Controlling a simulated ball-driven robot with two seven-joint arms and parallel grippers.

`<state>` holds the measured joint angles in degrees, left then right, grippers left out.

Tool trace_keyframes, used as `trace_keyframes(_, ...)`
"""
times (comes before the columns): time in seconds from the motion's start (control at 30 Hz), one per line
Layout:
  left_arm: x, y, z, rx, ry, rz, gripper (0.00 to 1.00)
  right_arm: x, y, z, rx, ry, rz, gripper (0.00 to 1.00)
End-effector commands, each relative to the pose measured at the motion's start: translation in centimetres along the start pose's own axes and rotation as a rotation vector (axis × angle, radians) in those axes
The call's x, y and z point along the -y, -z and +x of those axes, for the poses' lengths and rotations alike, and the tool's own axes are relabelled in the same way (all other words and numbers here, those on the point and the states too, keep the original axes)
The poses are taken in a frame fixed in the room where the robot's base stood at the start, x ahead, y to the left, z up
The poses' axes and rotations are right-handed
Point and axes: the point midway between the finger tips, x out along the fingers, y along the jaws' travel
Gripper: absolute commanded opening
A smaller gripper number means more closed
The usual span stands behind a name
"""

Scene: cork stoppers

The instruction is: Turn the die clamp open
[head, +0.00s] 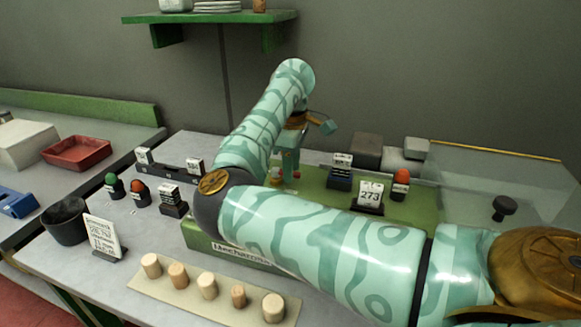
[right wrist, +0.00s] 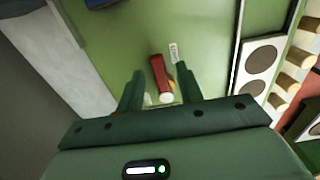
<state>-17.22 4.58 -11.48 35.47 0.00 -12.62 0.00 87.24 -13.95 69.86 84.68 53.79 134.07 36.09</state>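The die clamp shows in the right wrist view as a short red lever (right wrist: 157,72) with a pale round end, over the green board. A bit of yellow shows beside it. My right gripper (right wrist: 162,82) is open, with one green finger on either side of the lever; I see gaps between the fingers and the lever, and cannot tell any touch. In the head view my right gripper (head: 286,172) points down over the green board (head: 420,212), and my arm hides much of the clamp area. My left gripper is not in view.
Several corks (head: 207,286) stand on a pale strip at the front. A black cup (head: 66,222), stamps and small signs (head: 103,236) stand at left. A number sign (head: 369,195) and an orange-topped stamp (head: 400,184) are right of the gripper. A clear cover (head: 480,185) stands at right.

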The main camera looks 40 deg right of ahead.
Motion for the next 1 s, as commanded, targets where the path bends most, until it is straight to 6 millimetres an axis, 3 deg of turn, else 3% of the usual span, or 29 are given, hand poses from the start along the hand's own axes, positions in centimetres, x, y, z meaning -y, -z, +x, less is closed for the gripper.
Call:
trace_keyframes(0.17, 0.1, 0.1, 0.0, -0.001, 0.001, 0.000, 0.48, 0.0, 0.0, -0.1, 0.000, 0.000, 0.000, 0.36)
trace_keyframes(0.3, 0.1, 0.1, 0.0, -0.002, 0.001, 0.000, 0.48, 0.0, 0.0, -0.1, 0.000, 0.000, 0.000, 0.03)
trace_keyframes(0.33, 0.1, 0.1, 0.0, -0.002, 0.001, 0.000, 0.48, 0.0, 0.0, -0.1, 0.000, 0.000, 0.000, 0.00)
trace_keyframes(0.67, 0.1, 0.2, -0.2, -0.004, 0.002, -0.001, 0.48, -0.1, 0.0, -0.1, 0.000, -0.001, -0.024, 0.00)
trace_keyframes(1.0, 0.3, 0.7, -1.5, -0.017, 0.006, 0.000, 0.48, -0.9, 0.0, -0.4, -0.001, -0.001, -0.217, 0.00)
